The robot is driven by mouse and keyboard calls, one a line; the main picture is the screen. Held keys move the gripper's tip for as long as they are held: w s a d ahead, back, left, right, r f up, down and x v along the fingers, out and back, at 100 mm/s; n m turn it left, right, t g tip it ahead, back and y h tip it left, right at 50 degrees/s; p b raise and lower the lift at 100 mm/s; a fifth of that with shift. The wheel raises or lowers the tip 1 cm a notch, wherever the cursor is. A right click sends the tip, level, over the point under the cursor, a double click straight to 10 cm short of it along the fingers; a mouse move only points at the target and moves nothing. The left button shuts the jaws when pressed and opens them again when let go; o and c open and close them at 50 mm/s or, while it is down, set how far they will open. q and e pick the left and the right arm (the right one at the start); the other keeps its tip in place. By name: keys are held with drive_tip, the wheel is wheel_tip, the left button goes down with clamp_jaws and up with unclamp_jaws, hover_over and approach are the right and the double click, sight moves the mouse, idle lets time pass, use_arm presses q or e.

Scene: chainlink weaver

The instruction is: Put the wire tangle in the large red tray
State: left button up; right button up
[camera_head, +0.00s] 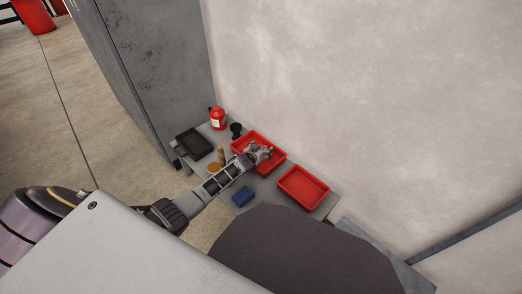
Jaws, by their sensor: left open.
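Two red trays stand on the grey table. One red tray (273,168) is partly covered by my left gripper (264,152), which is over it with its jaws open. The other red tray (303,189) is nearer the right end and looks empty. I cannot tell for sure which is the large one. No wire tangle can be made out clearly; a small orange-brown flat thing (214,167) lies left of my left forearm, too small to identify. Anything under the gripper in the tray is hidden. My right gripper is not in view.
A black tray (194,143), a red canister (217,119), a small black object (236,130) and a tan upright object (221,155) stand at the table's far end. A blue block (243,196) lies near the front edge. A pale wall runs behind the table, with a grey cabinet (150,70) beyond.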

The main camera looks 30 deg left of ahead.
use_arm(q)
drive_tip(key=shift+s+r, duration=0.1)
drive_tip(key=shift+r, duration=0.1)
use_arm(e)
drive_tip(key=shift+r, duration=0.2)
use_arm(q)
drive_tip(key=shift+s+r+p, duration=0.25)
drive_tip(key=shift+s+p, duration=0.2)
drive_tip(key=shift+p, duration=0.05)
drive_tip(key=shift+p+v, duration=0.8)
drive_tip(key=shift+v, duration=0.55)
drive_tip(key=shift+p+v, duration=0.6)
drive_tip(key=shift+v, duration=0.5)
drive_tip(key=shift+p+v, duration=0.35)
drive_tip(key=shift+v, duration=0.4)
drive_tip(key=shift+p+v, duration=0.95)
drive_tip(key=shift+v, duration=1.25)
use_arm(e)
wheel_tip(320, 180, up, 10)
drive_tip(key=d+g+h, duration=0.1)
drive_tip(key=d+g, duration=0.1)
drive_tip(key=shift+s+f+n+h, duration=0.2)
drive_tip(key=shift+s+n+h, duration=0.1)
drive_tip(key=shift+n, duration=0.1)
use_arm(q)
drive_tip(key=shift+s+d, duration=0.1)
